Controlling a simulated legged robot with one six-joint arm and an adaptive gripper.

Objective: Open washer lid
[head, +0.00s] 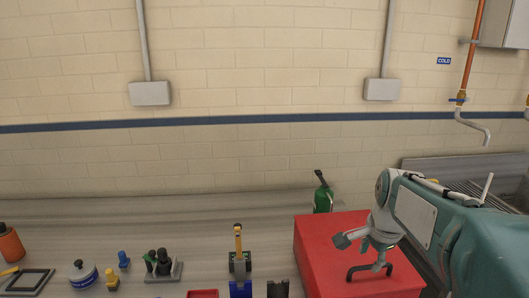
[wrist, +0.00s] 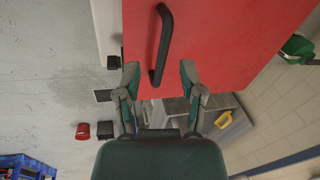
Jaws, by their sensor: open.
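The washer lid (head: 325,250) is a flat red panel with a black bar handle (head: 358,271). It lies level and looks closed in the head view. The red lid (wrist: 225,40) fills the upper middle of the wrist view, with its black handle (wrist: 165,35) running from the top down to between my fingertips. My gripper (head: 364,254) is over the lid beside the handle, with its fingers spread. In the wrist view my gripper (wrist: 160,75) is open, with one finger on each side of the handle's near end. I cannot tell whether the fingers touch it.
A green bottle (head: 323,195) stands behind the lid. Several small tools and fittings, including a yellow-handled tool (head: 238,240) and a black-and-green set (head: 160,264), are on the grey bench (head: 150,215) to the left. A metal sink (head: 470,170) is at the right.

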